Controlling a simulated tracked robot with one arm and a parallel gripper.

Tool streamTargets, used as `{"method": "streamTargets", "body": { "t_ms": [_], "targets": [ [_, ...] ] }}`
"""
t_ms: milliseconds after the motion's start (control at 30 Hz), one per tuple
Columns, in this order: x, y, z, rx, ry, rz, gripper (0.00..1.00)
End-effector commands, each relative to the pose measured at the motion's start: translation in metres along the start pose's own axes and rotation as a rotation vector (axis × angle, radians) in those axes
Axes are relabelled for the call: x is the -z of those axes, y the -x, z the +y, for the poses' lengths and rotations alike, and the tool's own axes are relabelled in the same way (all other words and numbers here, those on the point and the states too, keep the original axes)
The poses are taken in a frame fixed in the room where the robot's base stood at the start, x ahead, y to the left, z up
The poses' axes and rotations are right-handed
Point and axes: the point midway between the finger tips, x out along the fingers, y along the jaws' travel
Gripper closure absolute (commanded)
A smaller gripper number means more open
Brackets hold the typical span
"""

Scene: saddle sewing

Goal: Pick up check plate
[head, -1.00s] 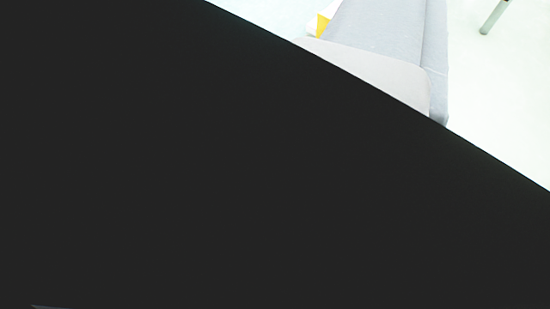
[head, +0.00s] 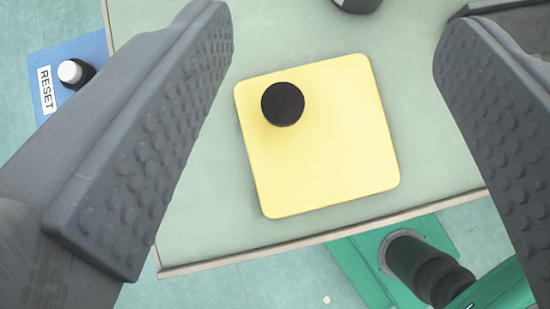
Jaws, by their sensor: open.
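The check plate appears to be the yellow square plate (head: 330,150) with rounded corners, lying flat on a pale green tabletop (head: 215,215), slightly turned. A round black knob (head: 283,104) stands on it near its upper left. My gripper (head: 335,35) is open, with one grey studded finger at the left and the other at the right of the picture. The plate shows whole between the two fingers, and nothing is held. I cannot tell how far above the plate the fingers are.
A blue pad (head: 50,62) with a RESET label and a white-topped button (head: 70,71) lies at the upper left. A dark round object (head: 357,4) is cut off at the top edge. Below the table edge, a green base (head: 360,270) carries a dark cylindrical part (head: 425,265).

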Motion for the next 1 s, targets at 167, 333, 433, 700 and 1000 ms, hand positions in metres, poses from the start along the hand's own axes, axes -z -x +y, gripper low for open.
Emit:
{"method": "streamTargets", "body": {
  "t_ms": [167, 333, 433, 700, 1000],
  "targets": [
    [-0.068, 0.0, -0.033, -0.128, -0.063, 0.105, 0.42],
    [-0.113, 0.007, -0.048, -0.178, -0.131, 0.216, 0.42],
    [-0.13, 0.01, -0.052, -0.185, -0.158, 0.257, 0.42],
    [-0.134, -0.008, -0.048, -0.193, -0.18, 0.287, 0.42],
    [-0.12, -0.056, -0.038, -0.189, -0.179, 0.285, 0.42]
  ]
}}
